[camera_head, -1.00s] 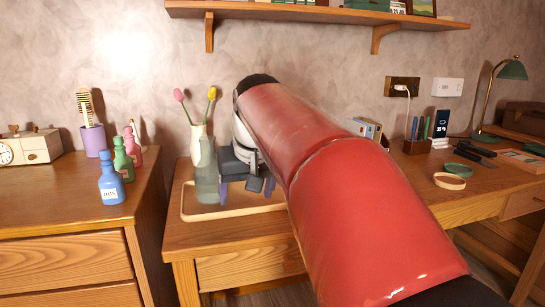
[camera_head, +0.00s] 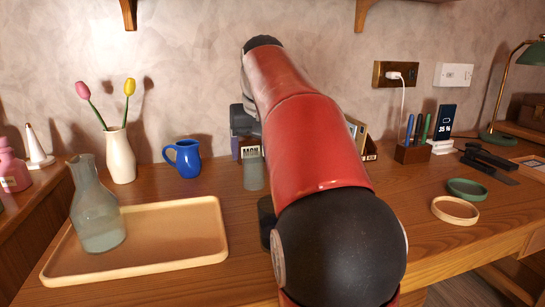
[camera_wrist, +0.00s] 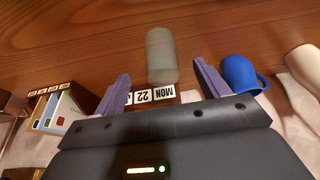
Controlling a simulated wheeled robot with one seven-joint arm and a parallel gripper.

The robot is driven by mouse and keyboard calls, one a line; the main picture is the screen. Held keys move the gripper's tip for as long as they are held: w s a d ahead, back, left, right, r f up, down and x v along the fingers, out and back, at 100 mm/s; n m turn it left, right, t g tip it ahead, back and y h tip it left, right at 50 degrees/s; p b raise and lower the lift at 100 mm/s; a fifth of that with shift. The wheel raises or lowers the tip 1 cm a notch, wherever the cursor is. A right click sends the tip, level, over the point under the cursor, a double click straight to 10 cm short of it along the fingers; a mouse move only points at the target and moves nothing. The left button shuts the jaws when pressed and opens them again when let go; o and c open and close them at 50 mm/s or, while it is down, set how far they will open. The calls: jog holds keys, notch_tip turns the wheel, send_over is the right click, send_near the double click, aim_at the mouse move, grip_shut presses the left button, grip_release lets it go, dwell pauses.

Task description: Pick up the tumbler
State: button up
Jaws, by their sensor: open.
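The tumbler (camera_head: 253,172), a grey-green translucent cup, stands upright on the desk beside my arm in the head view. In the wrist view the tumbler (camera_wrist: 161,55) lies between the lines of my two purple fingers, just beyond or level with their tips. My gripper (camera_wrist: 160,71) is open, with visible space on both sides of the tumbler and no clear contact. In the head view my gripper is largely hidden behind my red arm, above and behind the tumbler.
A wooden tray (camera_head: 180,240) with a glass carafe (camera_head: 97,212) is at left. A blue mug (camera_head: 184,158) and white vase (camera_head: 120,157) stand behind it. A day calendar (camera_wrist: 150,95) is close to the tumbler. A pen holder (camera_head: 412,153) and bowls are at right.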

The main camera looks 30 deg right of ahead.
aim_at(257, 156)
jog(key=shift+w+d+f, duration=0.1)
jog(key=shift+w+d, duration=0.2)
jog(key=shift+d, duration=0.1)
jog(key=shift+w+d+f, duration=0.1)
jog(key=shift+w+f, duration=0.05)
jog(key=shift+f, duration=0.2)
jog(key=shift+b+x, duration=0.4)
jog(key=shift+x, duration=0.45)
jog(key=x, duration=0.3)
jog(key=w+b+x, duration=0.1)
jog(key=x, duration=0.1)
jog(key=shift+a+r, duration=0.1)
jog(key=shift+a, duration=0.25)
jog(key=shift+c, duration=0.4)
jog(key=c, duration=1)
jog(key=shift+r, duration=0.1)
